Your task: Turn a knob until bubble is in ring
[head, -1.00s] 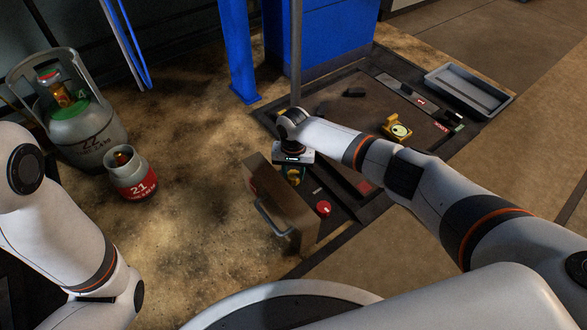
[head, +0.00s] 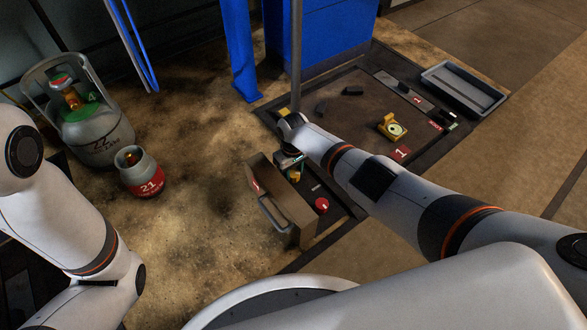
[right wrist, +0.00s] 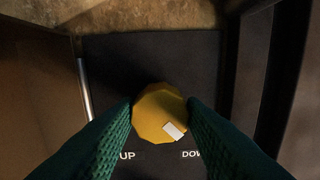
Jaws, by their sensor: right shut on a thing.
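A yellow faceted knob (right wrist: 158,108) with a white mark shows in the right wrist view, on a dark panel (right wrist: 200,60) lettered "UP" and "DOW…". The white mark is at the knob's lower right, towards the "DOW…" side. My right gripper (right wrist: 160,112), with green fingers, is shut on the knob, one finger on each side. In the head view my right gripper (head: 293,172) is at the scale's near left corner and mostly hides the knob. The yellow bubble level (head: 391,127) lies on the scale (head: 345,125). Its bubble is too small to place against the ring. My left gripper is out of view.
A brown box with a handle (head: 280,202) stands close beside my right gripper. A red round button (head: 322,205) is near it. A grey tray (head: 462,88) lies at the right. Gas bottles (head: 95,135) (head: 140,172) stand at the left. A blue post (head: 238,50) stands behind.

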